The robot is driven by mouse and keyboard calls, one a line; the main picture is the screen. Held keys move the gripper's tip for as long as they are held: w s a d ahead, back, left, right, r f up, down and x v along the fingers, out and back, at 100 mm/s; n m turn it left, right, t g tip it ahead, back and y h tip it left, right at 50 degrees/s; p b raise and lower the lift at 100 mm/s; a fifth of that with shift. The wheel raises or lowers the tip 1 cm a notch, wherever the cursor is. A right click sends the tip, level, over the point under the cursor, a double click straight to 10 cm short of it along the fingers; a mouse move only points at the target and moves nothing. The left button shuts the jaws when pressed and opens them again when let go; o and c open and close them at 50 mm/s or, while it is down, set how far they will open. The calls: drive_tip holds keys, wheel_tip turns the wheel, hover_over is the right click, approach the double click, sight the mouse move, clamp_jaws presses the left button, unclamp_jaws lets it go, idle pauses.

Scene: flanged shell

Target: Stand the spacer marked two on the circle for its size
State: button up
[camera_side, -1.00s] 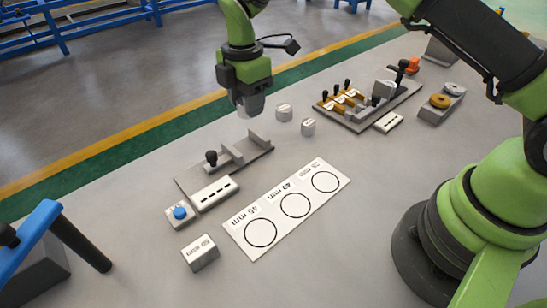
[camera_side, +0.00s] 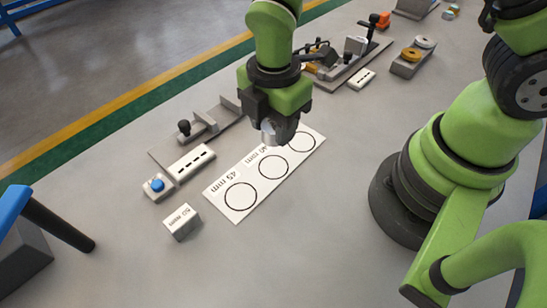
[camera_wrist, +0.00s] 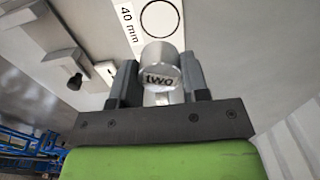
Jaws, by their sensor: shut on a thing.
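My gripper (camera_side: 274,125) is shut on the spacer marked two (camera_wrist: 160,80), a silver cylinder with "two" on the end facing the wrist camera. In the side view the spacer (camera_side: 268,131) sticks out below the jaws, above the far part of the white card (camera_side: 257,182). The card carries three black circles; the 45 mm and 40 mm labels are readable. My gripper partly covers the far end and its label. In the wrist view, the circle beside the "40 mm" label (camera_wrist: 128,18) lies beyond the spacer. The spacer appears held above the card; the exact gap cannot be told.
A blue button box (camera_side: 157,186), a white slotted block (camera_side: 190,162) and a grey fixture with a black knob (camera_side: 185,128) are on the left. A clamp fixture (camera_side: 340,68) stands behind. Bench right of the card is clear.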

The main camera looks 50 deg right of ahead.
sight(273, 167)
wheel_tip(273, 167, down, 8)
drive_tip(key=shift+r, duration=0.1)
idle(0.4)
drive_tip(key=o, duration=1)
drive_tip(key=shift+o, duration=0.2)
wheel_tip(273, 167, up, 12)
drive_tip(key=shift+r, duration=0.15)
